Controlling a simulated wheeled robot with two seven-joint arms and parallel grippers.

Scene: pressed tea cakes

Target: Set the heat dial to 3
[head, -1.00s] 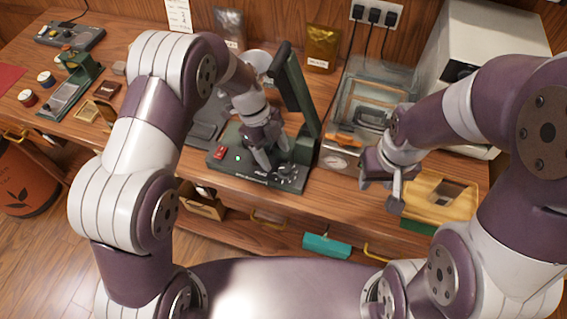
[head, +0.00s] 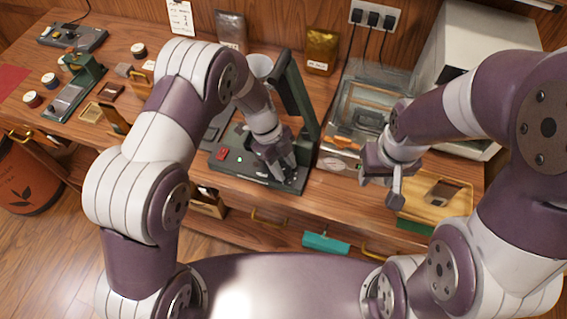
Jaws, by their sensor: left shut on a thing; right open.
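A dark green press machine (head: 236,168) with an upright column stands near the front edge of the wooden counter. It has a red switch (head: 222,154) at its left and a small round lamp, now pale, in front. My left gripper (head: 284,177) reaches down to the right front part of its base, where the heat dial sits, and is shut on the dial. The fingers hide most of the dial, so its number cannot be read. My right gripper (head: 382,190) is open and empty, above the counter's front edge, to the right of the machine.
A clear-lidded box (head: 362,108) stands right of the machine, and a wooden tray (head: 437,190) lies at the front right. A white appliance (head: 470,60) is at the back right. A silver pouch (head: 231,30) and gold pouch (head: 322,50) stand behind.

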